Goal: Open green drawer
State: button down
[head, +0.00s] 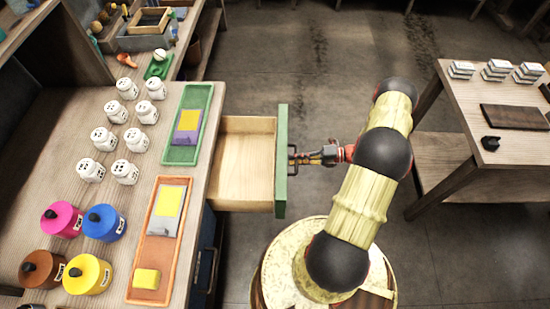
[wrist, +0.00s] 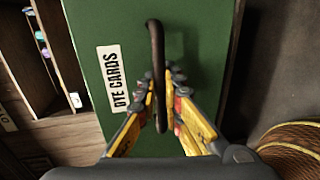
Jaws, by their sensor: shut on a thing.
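The green drawer (head: 281,160) stands pulled well out of the workbench in the head view. Its pale wooden inside (head: 245,162) shows and looks empty. My gripper (head: 300,157) is at the outer side of the drawer front. In the wrist view my gripper (wrist: 163,95) has its fingers closed around the handle, one on each side.
The workbench (head: 150,95) holds white shakers (head: 104,138), coloured lidded jars (head: 103,222), a green tray (head: 199,97) and an orange tray (head: 144,205). A side table (head: 465,105) with stacked white blocks stands at the right. Bare floor (head: 300,75) lies beyond the drawer.

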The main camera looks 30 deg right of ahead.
jog(key=shift+f+v, duration=0.2)
jog(key=shift+v, duration=0.65)
jog(key=shift+f+v, duration=0.15)
jog(key=shift+v, duration=0.75)
jog(key=shift+f+v, duration=0.2)
jog(key=shift+v, duration=0.65)
jog(key=shift+d, duration=0.1)
jog(key=c, duration=1.9)
grip_release()
jog(key=v, duration=1.2)
jog(key=shift+f, duration=0.1)
